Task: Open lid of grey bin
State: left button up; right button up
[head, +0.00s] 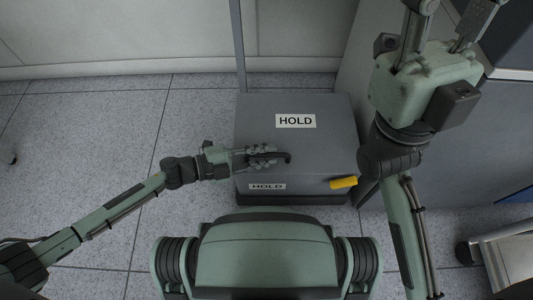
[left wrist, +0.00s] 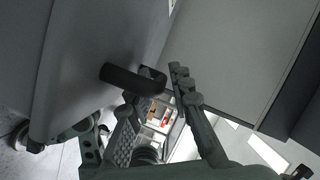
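The grey bin (head: 300,110) stands on the floor in front of me, with its lid down. A HOLD label is on the lid and another on its front. A dark curved handle (head: 286,158) is at the lid's front edge; it also shows in the left wrist view (left wrist: 125,78). My left gripper (head: 272,157) is at this handle from the left. Its fingers (left wrist: 158,100) are apart, with the handle's end close to them; contact is unclear. My right gripper (head: 448,20) is raised at upper right, its fingers spread and their tips cut off by the frame.
A yellow piece (head: 343,183) is on the bin's front at right. A grey cabinet side (head: 440,165) stands right of the bin, and a pale wall (head: 130,35) is behind. A metal cart (head: 505,255) is at lower right.

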pick_arm(q)
jog(key=shift+d+f, duration=0.1)
jog(key=shift+d, duration=0.2)
jog(key=shift+w, duration=0.1)
grip_shut()
